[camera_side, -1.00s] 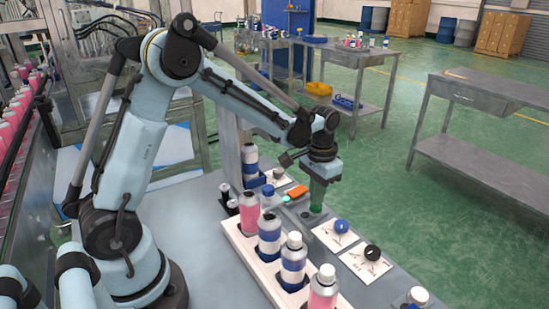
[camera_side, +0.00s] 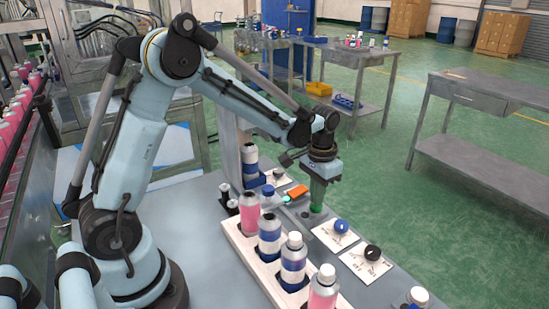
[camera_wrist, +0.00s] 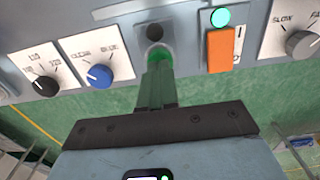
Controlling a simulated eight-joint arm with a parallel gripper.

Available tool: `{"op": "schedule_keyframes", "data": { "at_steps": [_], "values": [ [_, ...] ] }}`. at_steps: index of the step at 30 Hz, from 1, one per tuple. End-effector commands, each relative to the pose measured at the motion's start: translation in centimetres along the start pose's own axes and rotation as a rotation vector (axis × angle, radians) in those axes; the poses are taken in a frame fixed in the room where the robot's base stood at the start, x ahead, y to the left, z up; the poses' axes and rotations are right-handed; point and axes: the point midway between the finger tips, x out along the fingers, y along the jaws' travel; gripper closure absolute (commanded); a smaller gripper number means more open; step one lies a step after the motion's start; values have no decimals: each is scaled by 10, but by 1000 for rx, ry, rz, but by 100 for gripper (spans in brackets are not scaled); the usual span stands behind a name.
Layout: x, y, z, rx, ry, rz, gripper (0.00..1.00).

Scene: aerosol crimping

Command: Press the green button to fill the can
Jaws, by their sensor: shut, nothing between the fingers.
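My gripper (camera_wrist: 158,62) is shut and empty, pointing down at the control panel; it also shows in the side view (camera_side: 317,207). The green button (camera_wrist: 158,54) shows as a bright green patch right at the fingertips, which cover most of it. I cannot tell whether the fingers touch it or how far it is pressed. In the side view, a can with a white and blue label (camera_side: 250,158) stands upright in a blue holder at the back of the bench, left of my gripper.
An orange rocker switch (camera_wrist: 221,50) and a lit green lamp (camera_wrist: 221,17) sit right of the fingers. A blue knob (camera_wrist: 99,76) and a black knob (camera_wrist: 45,85) are to the left. A white rack (camera_side: 240,238) holds several cans close by.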

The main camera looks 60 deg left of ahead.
Motion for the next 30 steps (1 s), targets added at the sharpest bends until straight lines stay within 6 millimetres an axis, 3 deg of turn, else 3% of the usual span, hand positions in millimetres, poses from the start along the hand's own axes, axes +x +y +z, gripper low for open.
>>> {"op": "schedule_keyframes", "data": {
  "at_steps": [30],
  "values": [
    [13,0,0,0,0,0,100]
  ]
}}
